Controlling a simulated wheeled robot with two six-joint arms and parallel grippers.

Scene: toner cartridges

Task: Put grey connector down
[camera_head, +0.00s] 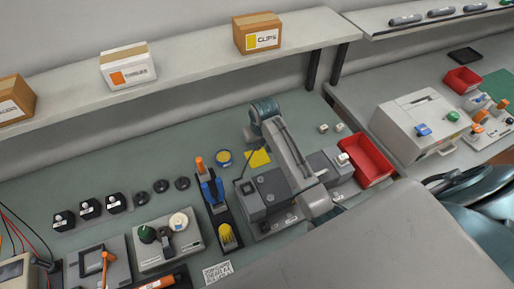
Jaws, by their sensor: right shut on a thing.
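My right arm reaches across the middle of the bench. Its gripper (341,160) appears to be at the left edge of the red bin (368,164), shut on a small light grey connector (343,157). The arm and the grey blocks around it hide part of the grip, so I cannot tell whether the connector touches anything below. Two similar small light connectors lie apart on the bench behind, one on the left (323,128) and one on the right (340,127). My left gripper is not in view.
A dark grey fixture (262,196) stands left of my arm. A blue and black tool stand (212,190) is beside it. A white printer-like unit (415,118) stands right of the bin. A shelf (200,72) with boxes runs behind. Bare bench shows behind the tool stand.

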